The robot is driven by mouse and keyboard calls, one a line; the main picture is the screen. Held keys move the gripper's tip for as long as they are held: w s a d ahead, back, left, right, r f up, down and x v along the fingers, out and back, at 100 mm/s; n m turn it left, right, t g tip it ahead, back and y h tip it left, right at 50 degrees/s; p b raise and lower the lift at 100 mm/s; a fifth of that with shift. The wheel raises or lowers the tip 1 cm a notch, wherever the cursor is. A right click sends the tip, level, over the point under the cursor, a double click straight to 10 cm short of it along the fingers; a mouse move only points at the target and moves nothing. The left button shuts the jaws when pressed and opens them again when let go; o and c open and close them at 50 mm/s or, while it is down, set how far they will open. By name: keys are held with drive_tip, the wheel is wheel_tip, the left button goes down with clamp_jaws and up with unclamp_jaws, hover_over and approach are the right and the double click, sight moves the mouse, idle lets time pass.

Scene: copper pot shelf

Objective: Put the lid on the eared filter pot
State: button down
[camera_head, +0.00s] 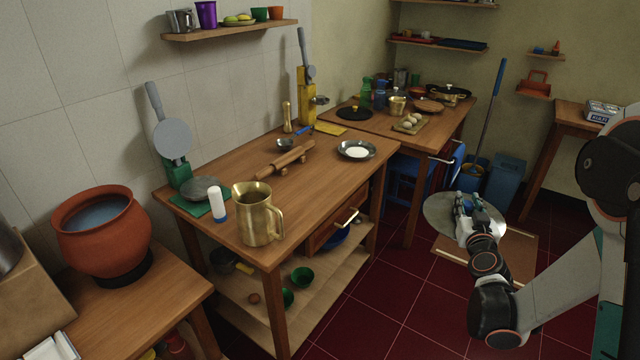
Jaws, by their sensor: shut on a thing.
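My gripper (467,206) is at the right of the view, above the red tiled floor. It is shut on a large round grey disc, the lid (437,214), near its middle; the exact grip point is partly hidden by the fingers. A wide orange-brown clay pot (88,247), which looks like the filter pot, stands at the far left on a dark ring. Its mouth is open and shows a bluish inside. I cannot clearly make out its ears. The lid is far from this pot, across the wooden table from it.
The pot stands on a low wooden table (155,308). The middle wooden table (322,188) holds a brass jug (258,215), a rolling pin (285,160) and a pan (356,151). A wooden board (507,265) lies below my gripper. The front floor (395,305) is clear.

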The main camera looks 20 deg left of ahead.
drive_tip(key=w+a+f+n+g+y, duration=0.1)
drive_tip(key=w+a+f+n+y, duration=0.35)
drive_tip(key=a+f+y, duration=0.35)
drive_tip(key=a+f+n+g+y, duration=0.2)
drive_tip(key=a+n+g+y, duration=0.3)
drive_tip(key=a, duration=0.6)
drive_tip(key=n+g, duration=0.1)
drive_tip(key=g, duration=0.1)
drive_tip(key=shift+n+g+y, duration=0.3)
drive_tip(key=shift+n+y, duration=0.05)
drive_tip(key=shift+y, duration=0.05)
drive_tip(key=shift+a+f, duration=0.1)
drive_tip(key=shift+a, duration=0.05)
